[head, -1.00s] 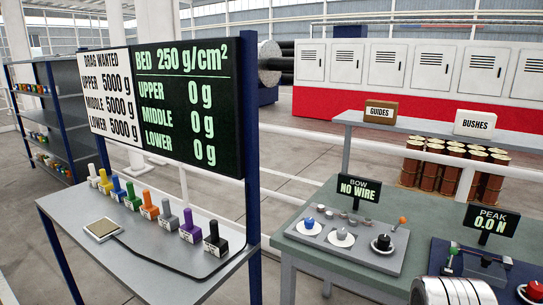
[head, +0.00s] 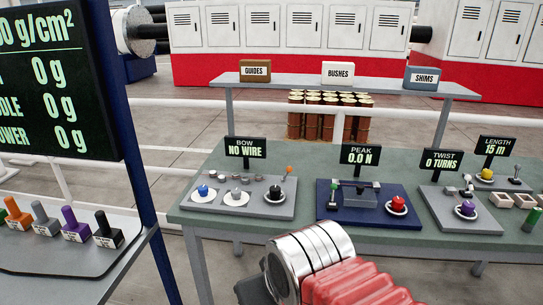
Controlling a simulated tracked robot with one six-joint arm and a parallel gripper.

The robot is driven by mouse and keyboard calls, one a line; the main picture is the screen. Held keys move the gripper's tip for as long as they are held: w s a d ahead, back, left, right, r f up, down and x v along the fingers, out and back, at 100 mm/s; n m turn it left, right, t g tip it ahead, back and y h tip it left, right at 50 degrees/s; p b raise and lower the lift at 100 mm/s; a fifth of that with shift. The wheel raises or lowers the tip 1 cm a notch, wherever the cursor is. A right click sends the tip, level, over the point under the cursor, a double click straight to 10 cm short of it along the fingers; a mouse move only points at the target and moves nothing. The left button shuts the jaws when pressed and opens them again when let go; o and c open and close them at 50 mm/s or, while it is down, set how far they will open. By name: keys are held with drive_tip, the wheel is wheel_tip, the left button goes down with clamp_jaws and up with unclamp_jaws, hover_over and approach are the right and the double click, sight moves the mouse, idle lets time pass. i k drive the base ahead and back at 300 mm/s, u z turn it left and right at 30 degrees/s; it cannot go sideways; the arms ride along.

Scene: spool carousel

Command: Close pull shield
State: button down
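The station marked PEAK, reading 0.0 N (head: 361,155), stands on the green table on a dark blue base (head: 345,213). It carries a small dark frame (head: 356,188), a green-topped post (head: 334,188) at its left and a red knob on a white disc (head: 398,204) at its right. I cannot make out a shield clearly or tell whether one is open or shut. My silver and red arm shows at the bottom centre, in front of the table and apart from the station. My gripper's fingers are out of view.
The green table (head: 210,217) also bears the BOW station (head: 240,205) at left and the TWIST and LENGTH stations at right. A shelf (head: 300,83) with GUIDES, BUSHES and SHIMS boxes stands behind. A drag-display post (head: 140,130) and weight bench (head: 60,285) are at left.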

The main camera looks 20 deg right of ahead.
sight(360, 189)
drive_tip(key=z, duration=1.35)
drive_tip(key=k, duration=0.65)
drive_tip(key=u, duration=0.2)
drive_tip(key=i, duration=0.6)
drive_tip(key=u, duration=0.5)
drive_tip(key=i, duration=0.8)
drive_tip(key=u, duration=0.1)
